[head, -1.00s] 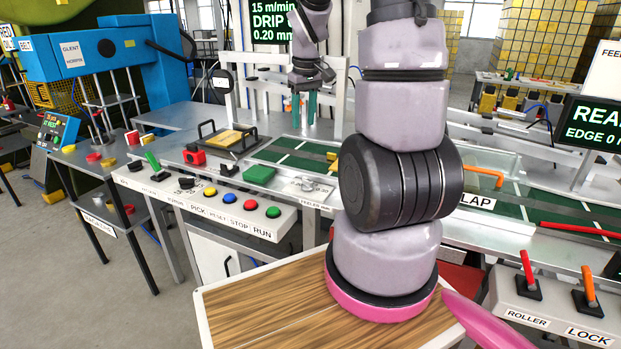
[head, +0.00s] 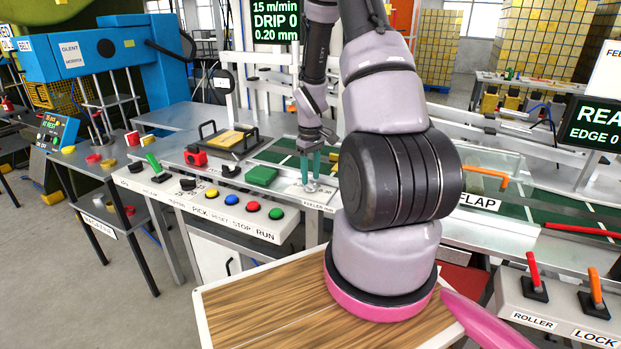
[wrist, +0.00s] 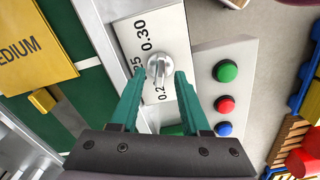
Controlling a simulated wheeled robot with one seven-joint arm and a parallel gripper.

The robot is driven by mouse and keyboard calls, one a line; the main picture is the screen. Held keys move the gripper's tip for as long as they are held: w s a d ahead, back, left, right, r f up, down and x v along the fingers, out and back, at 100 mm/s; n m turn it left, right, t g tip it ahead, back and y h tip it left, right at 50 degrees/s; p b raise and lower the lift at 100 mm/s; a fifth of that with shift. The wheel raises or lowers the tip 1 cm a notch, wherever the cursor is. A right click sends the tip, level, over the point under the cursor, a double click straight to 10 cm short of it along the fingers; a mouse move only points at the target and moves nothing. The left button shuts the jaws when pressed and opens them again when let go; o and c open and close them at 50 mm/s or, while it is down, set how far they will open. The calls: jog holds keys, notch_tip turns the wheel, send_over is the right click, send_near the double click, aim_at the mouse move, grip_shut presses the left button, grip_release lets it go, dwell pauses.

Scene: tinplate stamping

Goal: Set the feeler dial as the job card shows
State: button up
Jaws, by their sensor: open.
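The feeler dial is a small metal knob (wrist: 159,68) on a white plate marked 0.30, a partly covered "25" and "0.2" with its end hidden. Which mark it points at I cannot tell. In the head view the dial (head: 310,188) sits on the front edge of the line, under my gripper. My gripper (wrist: 158,77) has green fingers, open, one on each side of the knob; I cannot tell whether they touch it. It also shows in the head view (head: 310,170), pointing down. A yellow card reading "MEDIUM" (wrist: 35,52) lies left in the wrist view.
Red, blue, yellow and green buttons (head: 250,206) line the panel left of the dial. A green block (head: 261,176) and a black-handled frame (head: 228,142) stand behind them. A screen (head: 274,22) reads 0.20 mm. ROLLER and LOCK levers (head: 535,275) stand at right.

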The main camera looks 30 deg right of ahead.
jog(key=shift+f, duration=0.75)
grip_shut()
jog(key=shift+m, duration=0.4)
jog(key=m, duration=0.5)
jog(key=shift+m, duration=0.4)
jog(key=m, duration=0.3)
jog(key=shift+m, duration=2.1)
